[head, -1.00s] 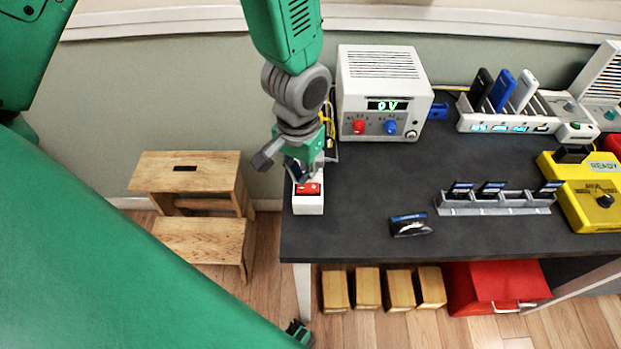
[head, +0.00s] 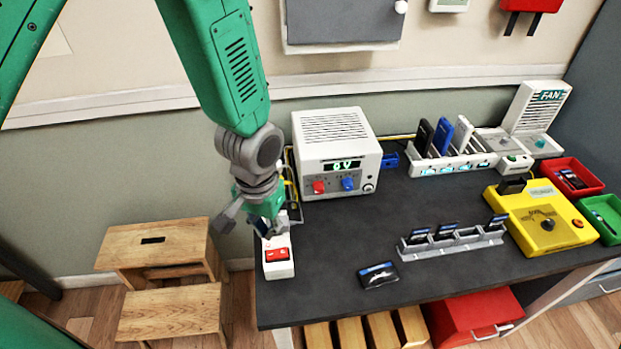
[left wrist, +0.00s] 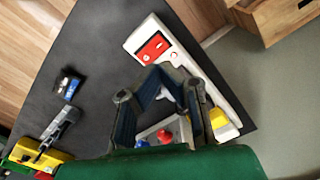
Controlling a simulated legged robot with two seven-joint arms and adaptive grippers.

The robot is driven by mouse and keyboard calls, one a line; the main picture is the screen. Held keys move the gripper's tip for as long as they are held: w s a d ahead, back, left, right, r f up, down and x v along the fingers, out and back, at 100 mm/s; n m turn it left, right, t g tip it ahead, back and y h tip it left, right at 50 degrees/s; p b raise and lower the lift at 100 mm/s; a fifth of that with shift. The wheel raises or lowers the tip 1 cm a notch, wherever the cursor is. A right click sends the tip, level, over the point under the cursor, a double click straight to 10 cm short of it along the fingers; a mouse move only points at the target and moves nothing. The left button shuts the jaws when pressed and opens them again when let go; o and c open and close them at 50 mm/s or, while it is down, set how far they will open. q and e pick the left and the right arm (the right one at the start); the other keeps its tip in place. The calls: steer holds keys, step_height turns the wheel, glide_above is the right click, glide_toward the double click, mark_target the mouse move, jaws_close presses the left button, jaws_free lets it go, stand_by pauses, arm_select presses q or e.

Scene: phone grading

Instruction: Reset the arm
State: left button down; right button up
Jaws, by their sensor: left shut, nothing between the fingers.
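My left gripper (head: 268,228) is shut and empty. In the head view it hangs over the left end of the dark workbench (head: 330,235), just behind the red rocker of a white switch box (head: 279,271) and partly covering the box's rear. The left wrist view shows its dark fingers (left wrist: 160,80) closed together, with the white switch box (left wrist: 180,62) and its red rocker beyond them. I cannot tell the exact height of the fingertips above the box. My right gripper is in neither view.
A white power supply (head: 337,150) stands behind the gripper. A phone (head: 378,275) lies near the front edge, beside a grey rack (head: 452,243). A yellow tester (head: 540,220), red bin (head: 571,177) and green bin (head: 603,216) are at right. A wooden step stool (head: 160,250) stands left.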

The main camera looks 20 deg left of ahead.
arm_select(q)
steer(key=s+a+f, duration=0.3)
steer(key=s+f, duration=0.4)
steer(key=s, duration=0.3)
steer(key=s+a+f, duration=0.3)
steer(key=s+f, duration=0.5)
steer(key=s, duration=0.2)
step_height(320, 180, down, 8)
steer(key=w+d+b, duration=0.1)
steer(key=w+b, duration=0.2)
steer(key=b, duration=0.6)
steer(key=shift+d+f+m+t, duration=0.15)
steer(key=shift+d+m+t, duration=0.15)
steer(key=shift+m, duration=0.1)
